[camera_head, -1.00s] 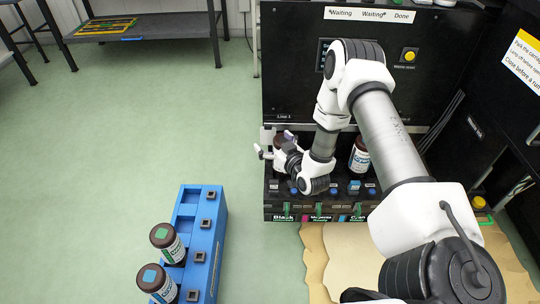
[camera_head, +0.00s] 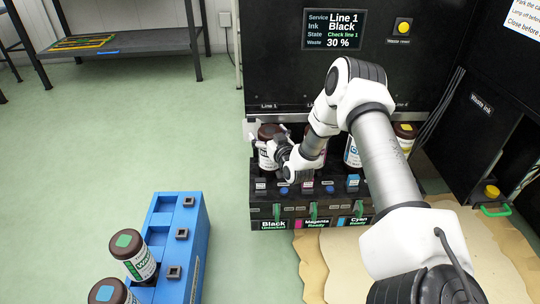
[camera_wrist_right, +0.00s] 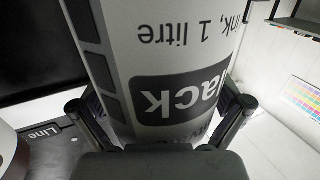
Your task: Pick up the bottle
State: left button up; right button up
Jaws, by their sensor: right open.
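The bottle at my right gripper is the black ink bottle (camera_head: 267,157), white with a dark brown cap, upright in the leftmost place of the machine's dark rack (camera_head: 283,213). My right gripper (camera_head: 271,148) is open, with its fingers on either side of this bottle. In the right wrist view the bottle (camera_wrist_right: 175,45) fills the space between the two fingers (camera_wrist_right: 162,120), and its label reads upside down "ack" and "ink, 1 litre". Finger contact cannot be told. My left gripper is not in view.
Other bottles stand in the rack, one white (camera_head: 352,152) and one with a yellow-marked cap (camera_head: 405,137). A blue crate (camera_head: 196,238) on the floor holds a green-capped bottle (camera_head: 134,257) and another bottle (camera_head: 112,292). A screen (camera_head: 345,30) reads Line 1, Black, Check line 1.

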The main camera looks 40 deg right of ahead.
jog(key=shift+r, duration=0.1)
jog(key=c, duration=1.7)
